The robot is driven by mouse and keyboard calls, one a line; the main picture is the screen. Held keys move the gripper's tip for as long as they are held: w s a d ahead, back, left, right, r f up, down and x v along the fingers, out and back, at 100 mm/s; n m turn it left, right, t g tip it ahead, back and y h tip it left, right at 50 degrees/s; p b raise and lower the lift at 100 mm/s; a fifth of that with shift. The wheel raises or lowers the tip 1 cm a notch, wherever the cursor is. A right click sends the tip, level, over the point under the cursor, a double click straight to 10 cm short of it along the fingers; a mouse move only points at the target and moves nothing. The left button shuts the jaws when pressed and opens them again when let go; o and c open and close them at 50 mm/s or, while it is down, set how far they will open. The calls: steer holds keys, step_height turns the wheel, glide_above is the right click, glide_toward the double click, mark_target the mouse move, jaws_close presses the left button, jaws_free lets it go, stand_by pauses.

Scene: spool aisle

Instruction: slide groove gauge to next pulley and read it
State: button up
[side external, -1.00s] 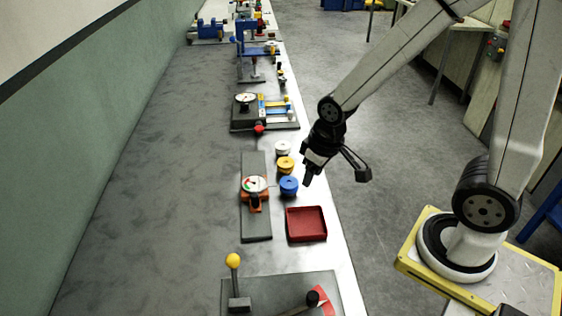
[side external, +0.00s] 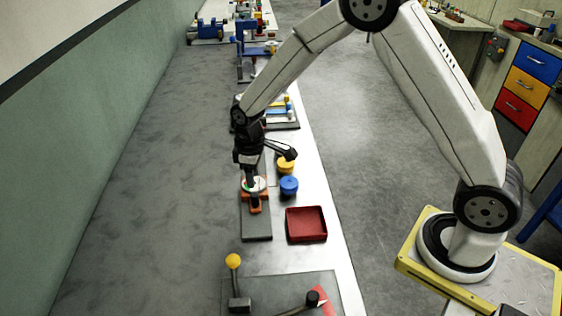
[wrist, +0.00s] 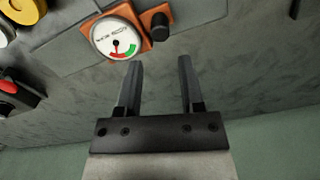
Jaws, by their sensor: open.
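The groove gauge is an orange carriage (side external: 255,197) with a round white dial (wrist: 117,38), sitting on a dark grey rail (side external: 256,225). The dial has red and green zones; its exact reading is too small to tell. A black knob (wrist: 160,27) stands on the orange carriage. My gripper (wrist: 160,62) is open and empty, fingers pointing down; the knob lies beyond the gap between its fingertips. In the side view it hangs over the gauge and partly hides the dial. The blue pulley (side external: 289,187) is beside the gauge, the yellow pulley (side external: 285,166) farther back. My arm hides the white pulley in the side view.
A red tray (side external: 306,224) lies nearer the camera, right of the rail. A plate with a yellow-knobbed lever (side external: 234,263) stands at the front. Other fixtures (side external: 283,117) line the bench behind. The grey surface left of the rail is clear.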

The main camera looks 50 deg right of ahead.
mark_target(254, 194)
steer(key=shift+f, duration=0.1)
steer(key=shift+f, duration=3.8)
jaws_close()
